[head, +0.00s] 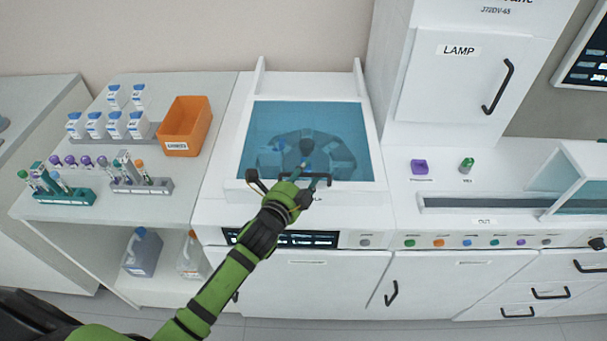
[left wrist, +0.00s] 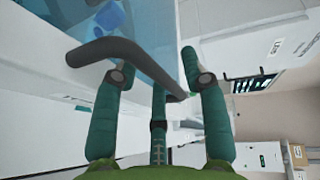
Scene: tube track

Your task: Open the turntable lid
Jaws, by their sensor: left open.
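The turntable lid (head: 350,120) is a blue see-through panel in a white frame, lying closed over the turntable (head: 305,150) in the white machine. A dark handle bar (head: 322,178) sits at its front edge. My left gripper (head: 303,183) is at the front of the lid by this handle. In the left wrist view, the open teal fingers (left wrist: 155,75) stand on either side of the dark handle bar (left wrist: 110,48), which runs across in front of them. Whether the fingers touch the bar I cannot tell. My right gripper is not in view.
Left of the machine, a bench holds an orange bin (head: 186,126), white bottles (head: 115,124) and tube racks (head: 62,190). To the right stand a tall cabinet with a lamp door (head: 450,75) and a counter with a clear sloped cover (head: 570,180).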

